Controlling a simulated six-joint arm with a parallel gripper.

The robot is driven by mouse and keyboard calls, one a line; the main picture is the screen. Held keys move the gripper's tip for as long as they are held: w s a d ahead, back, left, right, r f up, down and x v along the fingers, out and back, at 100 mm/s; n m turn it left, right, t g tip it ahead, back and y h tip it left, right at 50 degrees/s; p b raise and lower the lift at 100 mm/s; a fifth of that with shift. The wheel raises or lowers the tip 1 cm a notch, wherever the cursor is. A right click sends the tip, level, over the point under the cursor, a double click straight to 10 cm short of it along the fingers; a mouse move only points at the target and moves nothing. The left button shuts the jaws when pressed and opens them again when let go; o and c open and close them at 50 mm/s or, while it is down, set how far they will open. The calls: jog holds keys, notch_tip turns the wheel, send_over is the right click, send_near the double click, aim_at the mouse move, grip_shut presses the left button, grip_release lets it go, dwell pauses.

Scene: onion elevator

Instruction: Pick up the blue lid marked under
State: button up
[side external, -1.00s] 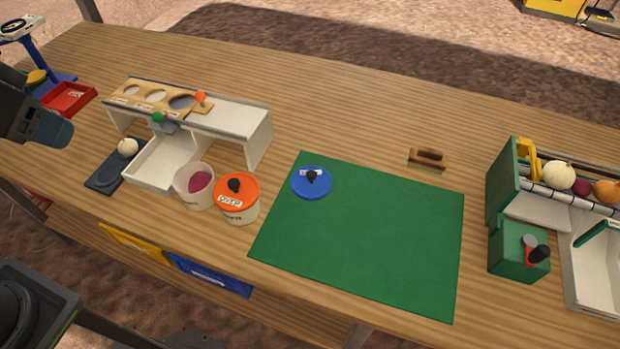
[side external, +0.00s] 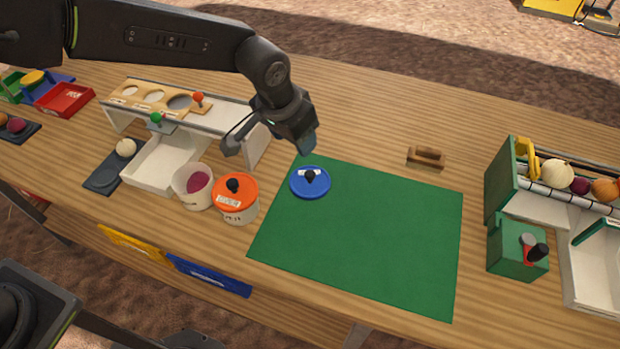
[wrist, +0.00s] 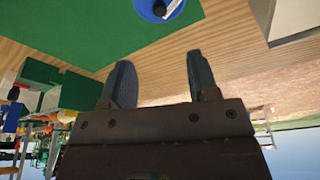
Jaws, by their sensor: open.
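The blue lid (side external: 310,184) lies flat on the upper left part of the green mat (side external: 370,245). It has a black knob and a white label, whose writing is too small to read. In the wrist view the blue lid (wrist: 158,8) is at the top edge, partly cut off, beyond my fingertips. My gripper (side external: 270,148) is above the table, behind and to the left of the lid, apart from it. In the wrist view my gripper (wrist: 160,75) has its two fingers spread with nothing between them.
An orange-lidded tub (side external: 237,200) and an open tub with purple contents (side external: 194,187) stand left of the mat. A white stand (side external: 230,115) is behind them. A wooden block (side external: 427,157) and a green box (side external: 517,247) are to the right. Most of the mat is clear.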

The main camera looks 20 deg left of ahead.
jog(key=f, duration=0.1)
send_over(310, 173)
jog(key=s, duration=0.2)
jog(key=f, duration=0.6)
jog(key=shift+a+f, duration=0.2)
jog(key=shift+f, duration=0.2)
jog(key=shift+x, duration=3.25)
jog(key=shift+a, duration=0.2)
jog(key=shift+c, duration=0.3)
jog(key=c, duration=0.9)
